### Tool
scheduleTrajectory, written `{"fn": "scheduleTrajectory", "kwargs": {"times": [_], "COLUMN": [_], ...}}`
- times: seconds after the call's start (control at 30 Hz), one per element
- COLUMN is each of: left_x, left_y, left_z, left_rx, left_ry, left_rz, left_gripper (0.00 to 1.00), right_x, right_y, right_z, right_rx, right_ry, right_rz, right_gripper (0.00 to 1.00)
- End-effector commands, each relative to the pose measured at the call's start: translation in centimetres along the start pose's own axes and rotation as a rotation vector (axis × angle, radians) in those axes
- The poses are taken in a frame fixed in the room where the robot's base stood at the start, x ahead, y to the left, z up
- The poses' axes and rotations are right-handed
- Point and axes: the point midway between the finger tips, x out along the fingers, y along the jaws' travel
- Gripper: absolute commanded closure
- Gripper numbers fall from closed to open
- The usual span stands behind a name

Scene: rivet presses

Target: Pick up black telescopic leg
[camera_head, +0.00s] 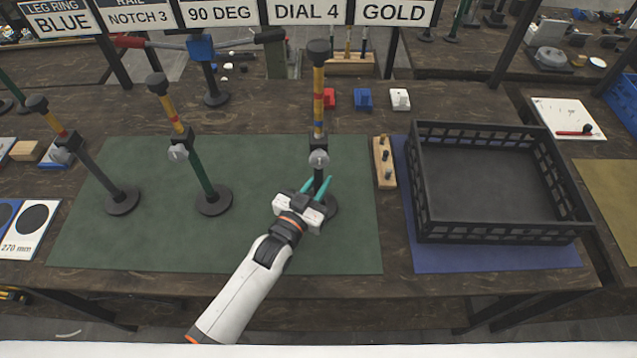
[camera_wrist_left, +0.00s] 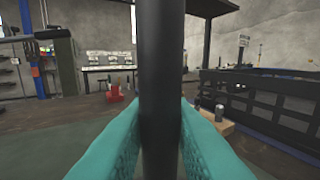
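The black telescopic leg (camera_head: 319,130) stands upright on its round base on the green mat. In the left wrist view the black tube (camera_wrist_left: 160,90) runs vertically between the fingers; contact cannot be made out. The gripper partly hides the base. My right gripper is not in view.
A grey leg (camera_head: 88,165) and a green leg (camera_head: 196,165) stand left on the green mat (camera_head: 150,240). A small wooden block with pegs (camera_head: 384,165) is close on the right, before a black crate (camera_head: 500,236) on a blue mat. Red, blue and white pieces lie behind.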

Motion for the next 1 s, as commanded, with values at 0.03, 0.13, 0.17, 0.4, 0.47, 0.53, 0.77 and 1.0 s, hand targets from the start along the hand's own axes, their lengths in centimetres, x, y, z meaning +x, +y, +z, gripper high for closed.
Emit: {"fn": "scheduleTrajectory", "kwargs": {"times": [0.03, 0.13, 0.17, 0.4, 0.47, 0.53, 0.77, 1.0], "left_x": [0.0, 0.0, 0.0, 0.0, 0.0, 0.1, 0.0, 0.1], "left_y": [0.0, 0.0, 0.0, 0.0, 0.0, 0.0, 0.0, 0.0], "left_z": [0.0, 0.0, 0.0, 0.2, 0.5, 1.3, 5.7, 9.0], "left_rx": [0.000, 0.000, 0.000, 0.000, 0.000, 0.000, 0.000, 0.000], "left_ry": [0.000, 0.000, 0.000, -0.004, -0.004, -0.007, -0.009, -0.005], "left_rz": [0.000, 0.000, 0.000, 0.000, 0.000, 0.000, 0.000, 0.000], "left_gripper": [0.90, 1.00, 1.00, 1.00, 1.00, 1.00, 1.00, 1.00], "right_x": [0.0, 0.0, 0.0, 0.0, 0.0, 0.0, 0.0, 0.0], "right_y": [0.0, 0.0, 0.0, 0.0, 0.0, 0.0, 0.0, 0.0], "right_z": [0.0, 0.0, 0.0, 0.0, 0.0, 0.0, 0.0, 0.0], "right_rx": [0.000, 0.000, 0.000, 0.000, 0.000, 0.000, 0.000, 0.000], "right_ry": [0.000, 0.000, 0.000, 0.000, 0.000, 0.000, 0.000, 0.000], "right_rz": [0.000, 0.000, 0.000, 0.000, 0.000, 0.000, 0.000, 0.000], "right_gripper": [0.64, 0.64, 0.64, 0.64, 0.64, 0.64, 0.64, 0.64]}}
